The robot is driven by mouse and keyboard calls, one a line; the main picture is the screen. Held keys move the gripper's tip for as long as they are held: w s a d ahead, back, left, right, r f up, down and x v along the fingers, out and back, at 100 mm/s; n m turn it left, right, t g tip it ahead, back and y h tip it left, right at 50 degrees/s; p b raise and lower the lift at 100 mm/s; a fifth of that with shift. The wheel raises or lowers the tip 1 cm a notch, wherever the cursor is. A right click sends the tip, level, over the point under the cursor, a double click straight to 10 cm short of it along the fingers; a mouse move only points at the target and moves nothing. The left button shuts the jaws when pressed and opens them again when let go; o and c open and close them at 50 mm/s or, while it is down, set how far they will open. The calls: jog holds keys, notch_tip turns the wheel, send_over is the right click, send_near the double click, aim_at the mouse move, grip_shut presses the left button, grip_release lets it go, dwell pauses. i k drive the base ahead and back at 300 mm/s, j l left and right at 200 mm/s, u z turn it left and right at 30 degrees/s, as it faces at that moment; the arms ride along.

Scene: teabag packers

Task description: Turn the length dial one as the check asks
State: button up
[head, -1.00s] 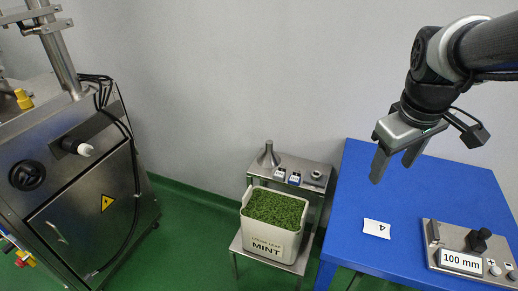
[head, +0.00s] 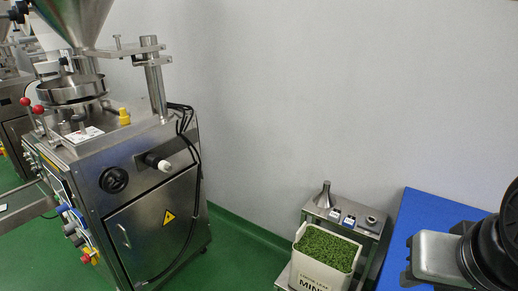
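A steel teabag packing machine (head: 150,215) stands at the left. Its side panel has a black round knob (head: 114,180) and a white-tipped knob (head: 158,163). Several small controls (head: 70,225) line its left face, too small to read. I cannot tell whether any of these is the length dial. The box with the 100 mm display and black knob is out of view now. My gripper (head: 437,257) is at the lower right over the blue table (head: 428,210), far from the machine. Its fingers are not visible, so its opening is hidden.
Green floor (head: 235,250) lies open between machine and stand. Another machine (head: 15,110) shows at far left.

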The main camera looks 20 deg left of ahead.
aim_at(77, 244)
jog(key=k+j+u, duration=0.55)
jog(key=u, duration=1.4)
